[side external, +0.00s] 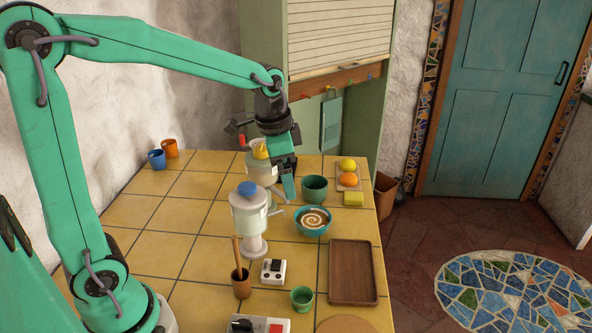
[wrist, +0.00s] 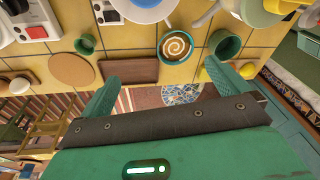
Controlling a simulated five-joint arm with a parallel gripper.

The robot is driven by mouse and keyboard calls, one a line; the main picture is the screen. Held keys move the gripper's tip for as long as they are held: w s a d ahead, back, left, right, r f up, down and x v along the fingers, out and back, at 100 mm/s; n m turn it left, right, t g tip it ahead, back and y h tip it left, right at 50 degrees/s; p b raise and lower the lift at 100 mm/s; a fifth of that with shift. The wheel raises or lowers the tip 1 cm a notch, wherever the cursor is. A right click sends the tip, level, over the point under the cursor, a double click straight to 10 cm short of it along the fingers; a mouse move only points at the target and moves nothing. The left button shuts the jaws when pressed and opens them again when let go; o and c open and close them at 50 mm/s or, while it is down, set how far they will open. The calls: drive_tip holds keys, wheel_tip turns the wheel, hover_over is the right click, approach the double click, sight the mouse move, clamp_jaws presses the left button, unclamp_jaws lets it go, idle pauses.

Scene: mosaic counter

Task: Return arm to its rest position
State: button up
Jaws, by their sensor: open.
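My gripper (side external: 286,180) hangs from the outstretched arm above the far part of the yellow tiled counter (side external: 170,213), pointing down. Its jaws are open, and nothing shows between them. In the side view it appears just behind the white machine with the blue lid (side external: 249,215) and left of the green pot (side external: 314,188). Its height above the counter is hard to tell. In the wrist view both fingers of my gripper (wrist: 162,74) stand apart, with the counter edge and a wooden tray (wrist: 130,71) beyond them.
A teal bowl with a swirl (side external: 313,226) stands near the gripper. The wooden tray (side external: 353,272), a small green cup (side external: 302,298), a utensil pot (side external: 241,285) and a switch box (side external: 273,271) are nearer. Blue (side external: 156,159) and orange (side external: 170,148) cups stand far left. The left counter is mostly clear.

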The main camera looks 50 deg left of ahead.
drive_tip(key=s+r+n+t, duration=0.3)
drive_tip(key=s+n, duration=0.3)
drive_tip(key=s, duration=1)
drive_tip(key=shift+s+d+r, duration=0.2)
drive_tip(key=shift+d+r, duration=0.15)
drive_tip(key=shift+r, duration=0.1)
drive_tip(key=shift+w, duration=0.1)
drive_tip(key=w+f+n+g, duration=0.2)
drive_tip(key=w+f+n, duration=0.15)
drive_tip(key=w, duration=1.05)
drive_tip(key=w+a+f+n+g, duration=0.1)
drive_tip(key=w+f+n+g, duration=0.2)
drive_tip(key=w+f, duration=0.8)
drive_tip(key=shift+w+a+f+n, duration=0.15)
drive_tip(key=shift+w+f+n, duration=0.05)
drive_tip(key=shift+f+n, duration=0.6)
drive_tip(key=shift+f, duration=0.15)
